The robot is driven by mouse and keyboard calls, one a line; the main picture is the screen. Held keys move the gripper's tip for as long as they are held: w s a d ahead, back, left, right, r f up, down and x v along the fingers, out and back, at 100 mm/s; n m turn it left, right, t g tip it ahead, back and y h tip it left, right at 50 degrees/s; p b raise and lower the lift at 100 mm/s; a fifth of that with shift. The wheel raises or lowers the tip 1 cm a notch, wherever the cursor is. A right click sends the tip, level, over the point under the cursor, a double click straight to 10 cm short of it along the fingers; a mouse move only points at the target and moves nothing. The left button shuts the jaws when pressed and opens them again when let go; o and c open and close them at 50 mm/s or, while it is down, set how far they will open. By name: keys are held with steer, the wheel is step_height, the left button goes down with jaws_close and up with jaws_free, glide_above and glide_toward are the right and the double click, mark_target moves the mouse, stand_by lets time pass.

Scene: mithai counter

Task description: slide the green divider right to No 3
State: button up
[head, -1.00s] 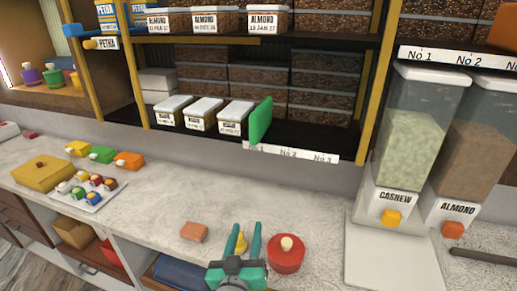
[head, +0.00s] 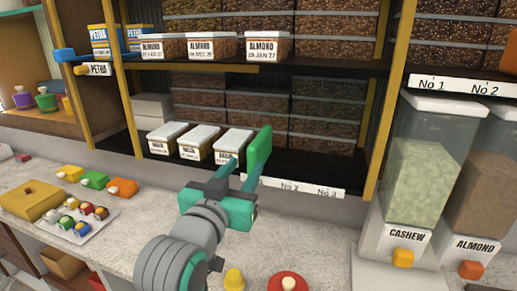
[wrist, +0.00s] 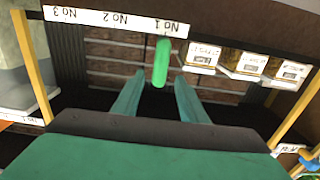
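The green divider (head: 260,148) stands upright at the front of the lower shelf, just right of the small labelled boxes. It also shows in the wrist view (wrist: 161,64), by the No 1 mark. My gripper (head: 243,170) is in front of the shelf at the divider, with its teal fingers pointing in. In the wrist view my gripper (wrist: 160,82) is open, with one finger on each side of the divider and gaps visible. I cannot tell how deep the divider sits between them. The label strip (head: 316,190) shows No 2 and No 3 to the right; my gripper hides No 1.
Three white-lidded boxes (head: 203,138) stand left of the divider. The shelf front to its right is clear up to a yellow post (head: 378,150). The cashew dispenser (head: 425,165) stands further right. A red lidded pot (head: 288,283) is on the counter below.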

mark_target(258, 150)
steer(key=x, duration=0.9)
steer(key=shift+w+f, duration=0.1)
steer(key=shift+w, duration=0.25)
steer(key=shift+w+d, duration=0.2)
steer(key=shift+w, duration=0.05)
steer(key=shift+c, duration=0.6)
steer(key=shift+w, duration=0.1)
jaws_close()
